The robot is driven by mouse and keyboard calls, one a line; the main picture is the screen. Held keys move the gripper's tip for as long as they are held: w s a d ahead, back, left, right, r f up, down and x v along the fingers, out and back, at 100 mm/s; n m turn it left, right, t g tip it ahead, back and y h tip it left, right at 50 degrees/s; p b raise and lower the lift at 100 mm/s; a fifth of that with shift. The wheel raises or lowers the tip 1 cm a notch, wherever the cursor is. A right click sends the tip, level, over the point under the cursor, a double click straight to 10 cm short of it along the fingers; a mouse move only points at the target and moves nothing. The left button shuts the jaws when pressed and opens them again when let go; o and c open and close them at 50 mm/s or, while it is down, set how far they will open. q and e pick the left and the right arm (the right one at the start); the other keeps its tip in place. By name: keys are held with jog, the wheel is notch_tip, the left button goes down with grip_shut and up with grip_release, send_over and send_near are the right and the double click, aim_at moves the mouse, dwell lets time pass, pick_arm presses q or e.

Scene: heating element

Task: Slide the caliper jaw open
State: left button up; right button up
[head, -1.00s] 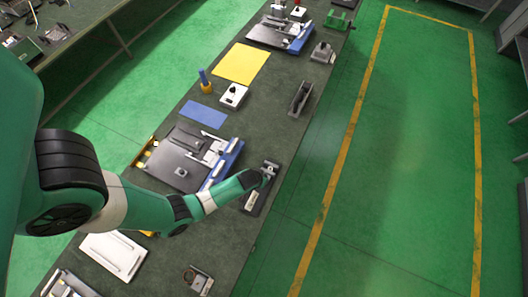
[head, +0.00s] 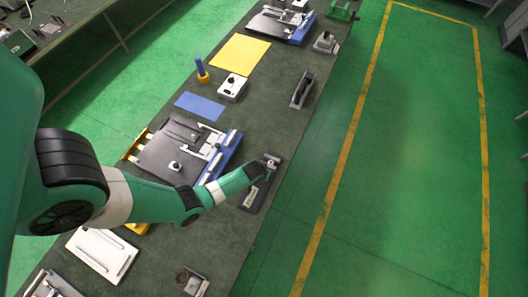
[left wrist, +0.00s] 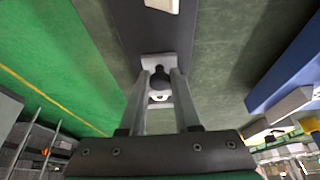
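The caliper (head: 254,197) is a long dark bar with light metal parts, lying near the right edge of the workbench in the head view. My left gripper (head: 268,170) is over its far end. In the left wrist view, my left gripper (left wrist: 161,76) has one finger on each side of a black knob (left wrist: 160,76) on a light metal block, the jaw (left wrist: 152,61). The knob fills the gap between the fingertips. The dark bar (left wrist: 150,30) runs on past the jaw, with a light piece on it. My right gripper is not in view.
A dark plate fixture (head: 170,153) with a blue rail (head: 222,155) stands left of the caliper. A dark holder (head: 302,90) lies farther along the bench. A blue mat (head: 200,106) and yellow mat (head: 239,54) lie farther back. Open green floor lies right of the bench.

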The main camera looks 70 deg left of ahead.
pick_arm(q)
grip_shut()
dwell(1.0)
